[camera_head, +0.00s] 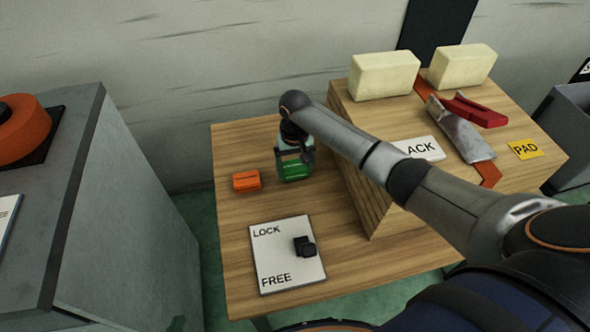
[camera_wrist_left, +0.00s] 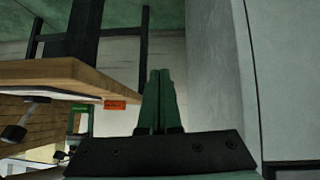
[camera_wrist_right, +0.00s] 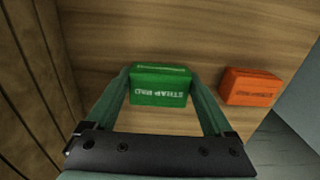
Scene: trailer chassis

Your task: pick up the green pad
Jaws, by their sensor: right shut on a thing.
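The green pad (camera_head: 295,172) is a small green block at the back of the lower table top, left of the raised wooden block. In the right wrist view the pad (camera_wrist_right: 160,92) shows upside-down white lettering and sits between both fingers. My right gripper (camera_head: 293,158) reaches down from above and is shut on it. The pad is at or close to the wood; I cannot tell if there is a gap. My left gripper (camera_wrist_left: 159,75) shows only in its own wrist view, with its fingers together and empty, away from the pad.
An orange block (camera_head: 246,180) lies just left of the pad. A LOCK/FREE plate (camera_head: 275,272) with a black knob is at the front. The raised wooden block (camera_head: 375,200) carries cream blocks, a red-handled tool and labels. A grey cabinet (camera_head: 130,230) stands left.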

